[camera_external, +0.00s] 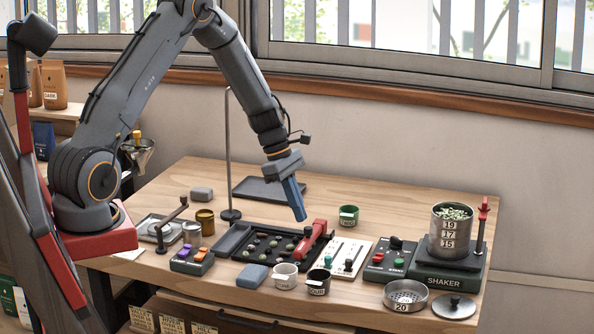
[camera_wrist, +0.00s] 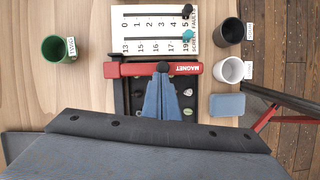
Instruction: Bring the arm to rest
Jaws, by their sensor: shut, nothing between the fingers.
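My gripper (camera_external: 300,216) hangs from my bent arm over the middle of the wooden bench (camera_external: 440,196), its blue fingers pointing down. It is shut and holds nothing. Its tip is just above or beside the red bar (camera_external: 311,240) at the right of the black sorting tray (camera_external: 238,266); whether it touches the bar I cannot tell. In the wrist view the closed fingers (camera_wrist: 163,78) reach toward the middle of the red bar (camera_wrist: 190,70), which reads MAGNET. They hide part of the tray behind them.
A green cup (camera_external: 348,215), white cup (camera_external: 285,275) and dark cup (camera_external: 317,281) stand near the tray. A white slider board (camera_external: 345,249), a control box (camera_external: 389,262) and the shaker (camera_external: 446,278) with stacked sieves are to the right. A thin metal stand (camera_external: 229,150) rises behind.

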